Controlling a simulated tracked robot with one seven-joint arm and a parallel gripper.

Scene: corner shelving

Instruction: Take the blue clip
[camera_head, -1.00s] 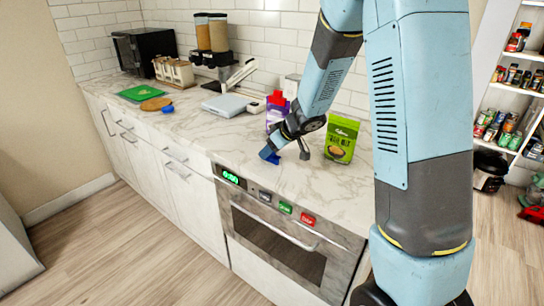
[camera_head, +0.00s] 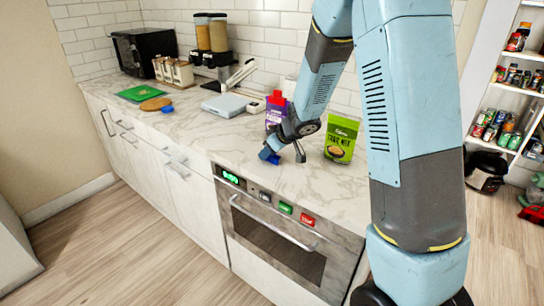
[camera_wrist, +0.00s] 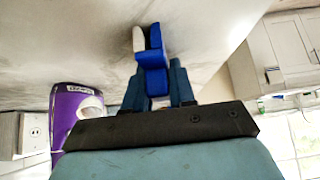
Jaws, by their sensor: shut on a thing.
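The blue clip (camera_wrist: 152,72) is bright blue, with a pale piece beside its far end. In the wrist view it sits between the two dark blue fingers of my gripper (camera_wrist: 158,85), which is shut on it. In the head view my gripper (camera_head: 284,150) points down over the marble counter in front of the purple carton, and the blue at its tip (camera_head: 266,154) is small. I cannot tell there whether the clip touches the counter.
A purple carton (camera_head: 276,110) stands close behind my gripper, and a green pouch (camera_head: 341,140) stands to its right. A white scale (camera_head: 227,105) and a small blue object (camera_head: 167,109) lie farther left on the counter (camera_head: 215,135). The front-left counter is clear.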

